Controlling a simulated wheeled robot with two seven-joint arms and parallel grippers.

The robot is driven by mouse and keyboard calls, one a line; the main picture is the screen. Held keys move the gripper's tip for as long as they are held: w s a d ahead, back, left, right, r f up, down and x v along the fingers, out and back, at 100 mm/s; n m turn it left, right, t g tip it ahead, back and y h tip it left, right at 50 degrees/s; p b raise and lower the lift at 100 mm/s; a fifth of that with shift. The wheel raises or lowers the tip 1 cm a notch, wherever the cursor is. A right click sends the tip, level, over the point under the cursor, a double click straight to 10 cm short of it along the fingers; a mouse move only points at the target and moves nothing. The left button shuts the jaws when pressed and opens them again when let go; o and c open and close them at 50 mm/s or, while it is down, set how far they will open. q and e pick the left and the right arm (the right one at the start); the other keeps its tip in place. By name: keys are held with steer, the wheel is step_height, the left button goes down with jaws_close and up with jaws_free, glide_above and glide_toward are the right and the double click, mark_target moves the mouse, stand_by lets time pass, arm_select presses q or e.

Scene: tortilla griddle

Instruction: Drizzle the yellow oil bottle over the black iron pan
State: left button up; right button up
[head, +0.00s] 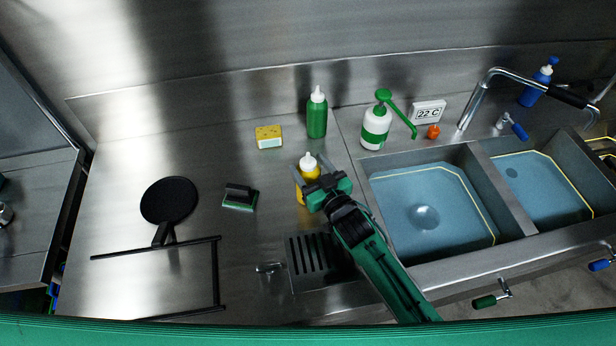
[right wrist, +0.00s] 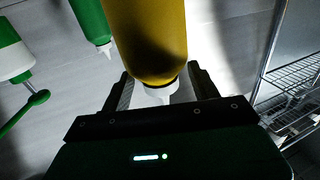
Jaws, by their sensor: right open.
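The yellow oil bottle (head: 309,173) with a white cap stands upright on the steel counter, left of the sinks. My right gripper (head: 322,176) is open at the bottle and hides part of its body. In the right wrist view the yellow bottle (right wrist: 148,40) lies between the two spread fingers, its white nozzle close to the palm. I cannot tell whether either finger touches it. The round black iron pan (head: 169,200) lies flat on the counter at the left, with its short handle toward the front. My left gripper is not in view.
A green bottle (head: 317,115), a green-and-white pump bottle (head: 376,127) and a yellow sponge (head: 268,137) stand behind. A green scrubber (head: 240,197) lies between the pan and the yellow bottle. A black rod frame (head: 218,270) is in front of the pan. Water-filled sinks (head: 425,205) are at right.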

steer(key=shift+w+a, duration=0.35)
steer(key=shift+w, duration=0.15)
jaws_close()
arm_select(q)
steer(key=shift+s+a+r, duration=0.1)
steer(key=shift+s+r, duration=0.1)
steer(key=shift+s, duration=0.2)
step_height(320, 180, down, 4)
steer(key=b, duration=0.3)
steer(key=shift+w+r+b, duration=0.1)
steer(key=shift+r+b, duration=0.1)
steer(key=shift+b, duration=0.1)
arm_select(e)
step_height(320, 180, up, 20)
steer(key=c, duration=0.8)
jaws_free()
steer(key=shift+c, duration=0.2)
jaws_close()
steer(key=shift+d, duration=0.15)
